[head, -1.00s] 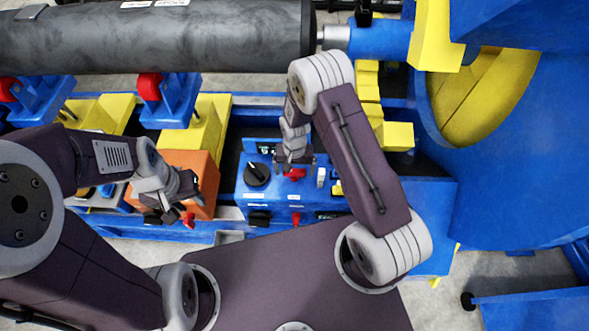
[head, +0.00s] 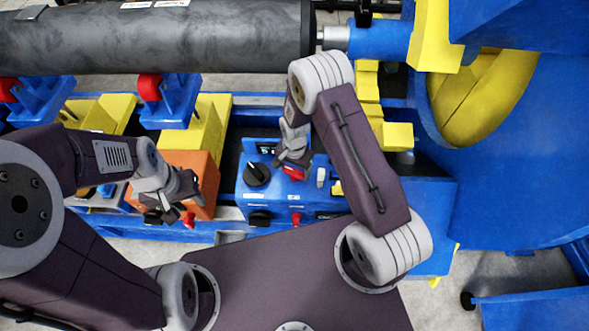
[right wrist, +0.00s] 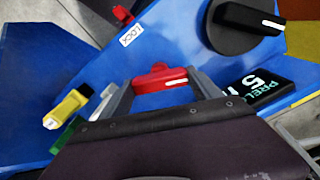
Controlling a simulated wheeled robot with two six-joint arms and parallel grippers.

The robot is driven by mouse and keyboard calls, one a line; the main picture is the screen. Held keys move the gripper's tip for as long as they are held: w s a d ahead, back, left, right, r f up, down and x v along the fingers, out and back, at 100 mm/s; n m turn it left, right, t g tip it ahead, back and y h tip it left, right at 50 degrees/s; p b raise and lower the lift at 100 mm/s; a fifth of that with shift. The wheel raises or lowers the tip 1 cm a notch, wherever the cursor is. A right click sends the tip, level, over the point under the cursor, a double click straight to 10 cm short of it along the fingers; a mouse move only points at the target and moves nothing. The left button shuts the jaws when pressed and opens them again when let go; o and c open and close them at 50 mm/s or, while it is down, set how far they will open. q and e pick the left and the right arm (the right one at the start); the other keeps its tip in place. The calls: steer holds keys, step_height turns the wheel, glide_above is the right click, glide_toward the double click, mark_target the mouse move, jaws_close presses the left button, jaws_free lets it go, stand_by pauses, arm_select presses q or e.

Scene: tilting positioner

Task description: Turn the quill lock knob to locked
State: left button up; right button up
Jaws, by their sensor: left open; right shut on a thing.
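The red knob (head: 293,174) sits on the blue control panel (head: 237,187). My right gripper (head: 290,163) is over it with its fingers shut around it. In the right wrist view the red knob (right wrist: 160,78) shows between the two fingertips (right wrist: 158,84), and a white pointer line on it points right. A white label reading LOCK (right wrist: 131,33) is on the panel above the knob in that view. My left gripper (head: 180,207) is open and empty, in front of an orange box (head: 198,170).
A large black knob (head: 257,174) with a white mark is left of the red knob. A small red lever (head: 295,217) is at the panel's front. A small display (right wrist: 262,92) and a yellow switch (right wrist: 68,108) are also close. A long dark cylinder (head: 170,38) lies behind.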

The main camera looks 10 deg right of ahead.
mark_target(295, 171)
steer(key=m, duration=0.6)
steer(key=shift+r, duration=0.1)
steer(key=m, duration=0.7)
stand_by(0.6)
steer(key=o, duration=1.4)
step_height(295, 171, up, 9)
